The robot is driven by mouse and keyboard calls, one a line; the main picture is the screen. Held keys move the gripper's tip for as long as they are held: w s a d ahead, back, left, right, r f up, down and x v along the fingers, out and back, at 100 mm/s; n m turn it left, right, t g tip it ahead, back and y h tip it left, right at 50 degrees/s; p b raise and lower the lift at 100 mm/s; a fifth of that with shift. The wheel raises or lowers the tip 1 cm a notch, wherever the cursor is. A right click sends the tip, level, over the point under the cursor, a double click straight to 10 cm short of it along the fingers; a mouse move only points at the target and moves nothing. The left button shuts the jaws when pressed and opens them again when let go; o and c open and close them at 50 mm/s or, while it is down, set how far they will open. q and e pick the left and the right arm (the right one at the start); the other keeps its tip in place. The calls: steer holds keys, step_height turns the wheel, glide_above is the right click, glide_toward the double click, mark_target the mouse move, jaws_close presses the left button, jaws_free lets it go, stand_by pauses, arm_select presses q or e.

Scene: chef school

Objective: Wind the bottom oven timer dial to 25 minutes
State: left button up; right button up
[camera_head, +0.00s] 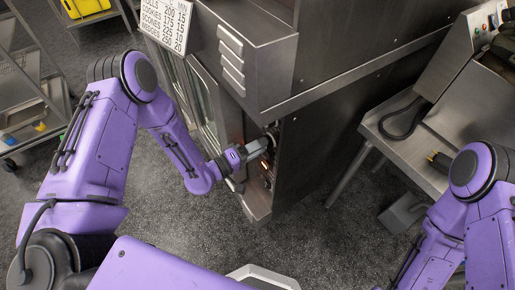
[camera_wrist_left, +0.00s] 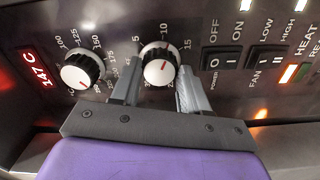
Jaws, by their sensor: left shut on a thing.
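The oven's bottom control panel (camera_wrist_left: 215,35) fills the left wrist view. The timer dial (camera_wrist_left: 157,58) is a round white-faced knob with a short red mark. The mark lies right of the dial's centre; its exact reading is unclear. Printed numbers 5, 10 and 15 show around it, and the lower scale is partly hidden by my fingers. My left gripper (camera_wrist_left: 159,72) is shut on this dial, one finger on each side. In the head view my left gripper (camera_head: 265,142) reaches the oven's front edge, and the dial is not clear there.
A second dial (camera_wrist_left: 83,70) with a temperature scale sits close left of the timer dial, beside a red display (camera_wrist_left: 38,67). Power and fan switches (camera_wrist_left: 221,58) are on the right. The steel oven (camera_head: 330,130) stands ahead, with a steel table (camera_head: 420,150) to its right.

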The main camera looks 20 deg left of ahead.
arm_select(q)
steer(key=shift+w+a+m+b, duration=0.15)
steer(key=shift+m+b, duration=3.95)
steer(key=shift+m, duration=2.6)
steer(key=shift+w+a+m+b, duration=0.1)
steer(key=shift+m+b, duration=3.95)
steer(key=shift+m, duration=2.65)
steer(key=o, duration=1.1)
steer(key=shift+c, duration=0.2)
